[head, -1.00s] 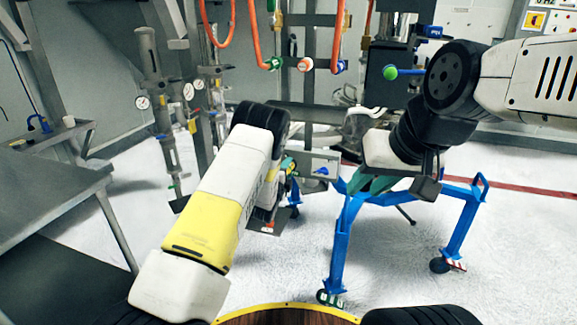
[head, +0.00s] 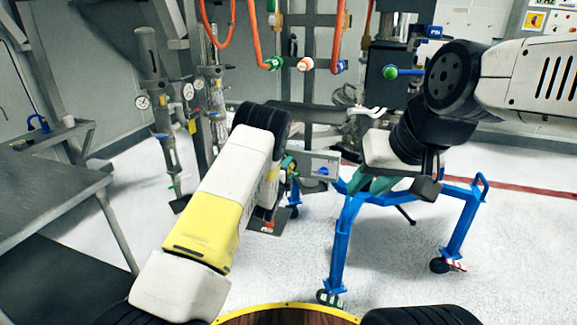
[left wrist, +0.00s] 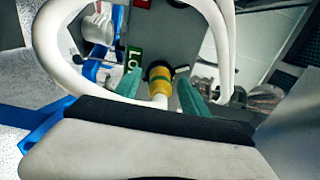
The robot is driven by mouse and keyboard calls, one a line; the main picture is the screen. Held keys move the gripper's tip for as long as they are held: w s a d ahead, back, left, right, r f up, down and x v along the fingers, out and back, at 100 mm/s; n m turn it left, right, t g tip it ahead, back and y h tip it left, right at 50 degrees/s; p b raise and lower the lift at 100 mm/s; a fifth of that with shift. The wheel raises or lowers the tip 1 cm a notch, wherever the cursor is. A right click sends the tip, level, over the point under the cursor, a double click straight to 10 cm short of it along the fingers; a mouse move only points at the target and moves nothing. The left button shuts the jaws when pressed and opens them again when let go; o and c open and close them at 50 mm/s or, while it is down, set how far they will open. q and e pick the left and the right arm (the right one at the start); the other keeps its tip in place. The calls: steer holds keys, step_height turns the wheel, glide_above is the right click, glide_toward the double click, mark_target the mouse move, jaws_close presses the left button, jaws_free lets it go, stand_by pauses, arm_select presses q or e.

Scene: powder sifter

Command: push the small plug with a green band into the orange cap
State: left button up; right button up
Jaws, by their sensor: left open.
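In the left wrist view a small yellow-orange cylinder (left wrist: 160,85) with a dark end and a greenish band sits between the green fingers of my left gripper (left wrist: 160,92). A white stem joins its near end. I cannot tell the plug and the orange cap apart here. The fingers are open, with a gap on both sides of the piece. In the head view the left gripper (head: 288,163) is mostly hidden behind its own wrist. My right gripper (head: 376,184) hangs over the blue frame, and its jaw gap cannot be made out.
A blue wheeled frame (head: 346,225) stands on the right. A grey box (head: 320,165) with a blue knob is beside my left gripper. A white looped tube (left wrist: 228,50) arches around the left fingers.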

arm_select(q)
jaws_close()
steer(key=shift+s, duration=0.1)
stand_by(0.3)
steer(key=shift+v, duration=2.95)
